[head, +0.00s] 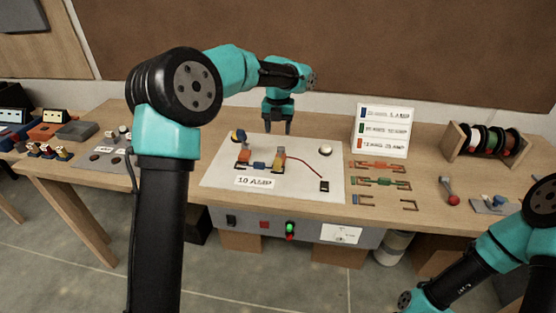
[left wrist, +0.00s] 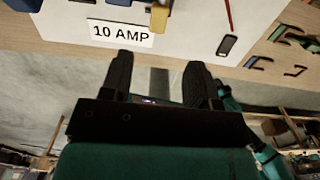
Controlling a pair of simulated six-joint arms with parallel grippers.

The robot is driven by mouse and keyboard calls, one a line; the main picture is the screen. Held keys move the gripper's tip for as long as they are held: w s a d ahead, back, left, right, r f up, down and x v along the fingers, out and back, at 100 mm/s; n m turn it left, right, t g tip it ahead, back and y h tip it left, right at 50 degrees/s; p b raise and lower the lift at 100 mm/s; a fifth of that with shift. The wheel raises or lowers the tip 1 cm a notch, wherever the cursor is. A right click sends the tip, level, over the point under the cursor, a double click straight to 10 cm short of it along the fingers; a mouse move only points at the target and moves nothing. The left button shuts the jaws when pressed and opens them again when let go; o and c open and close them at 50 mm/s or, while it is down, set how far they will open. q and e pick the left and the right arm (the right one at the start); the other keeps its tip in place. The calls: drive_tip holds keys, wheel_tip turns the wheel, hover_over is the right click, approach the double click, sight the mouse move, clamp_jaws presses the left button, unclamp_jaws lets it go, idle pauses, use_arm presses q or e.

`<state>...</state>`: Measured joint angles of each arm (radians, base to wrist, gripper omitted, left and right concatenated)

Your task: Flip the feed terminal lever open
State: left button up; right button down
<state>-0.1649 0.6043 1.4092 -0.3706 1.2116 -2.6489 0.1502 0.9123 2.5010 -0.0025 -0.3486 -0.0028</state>
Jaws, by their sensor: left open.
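A white board (head: 220,182) on the bench carries a "10 AMP" label (head: 254,181), also readable in the left wrist view (left wrist: 121,33). On it stand a terminal with an orange lever (head: 243,156) and a terminal with a yellow lever (head: 278,167), with a blue piece (head: 259,166) low between them. The yellow lever shows in the left wrist view (left wrist: 159,18). I cannot tell which terminal is the feed one. My left gripper (head: 277,130) is open and empty, pointing down above the board's back part, apart from both levers.
A red wire (head: 306,165) runs to a black pad (head: 324,186). A pale round button (head: 325,149) sits at the board's back right. Coloured fork links (head: 378,182), a sign (head: 383,130) and a spool rack (head: 483,142) are farther right. A red-ended lever tool (head: 451,192) lies on the bench.

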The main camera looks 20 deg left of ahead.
sight(278, 159)
use_arm(q)
wheel_tip(278, 159, down, 14)
drive_tip(key=shift+r, duration=0.25)
idle(0.3)
clamp_jaws()
idle(0.4)
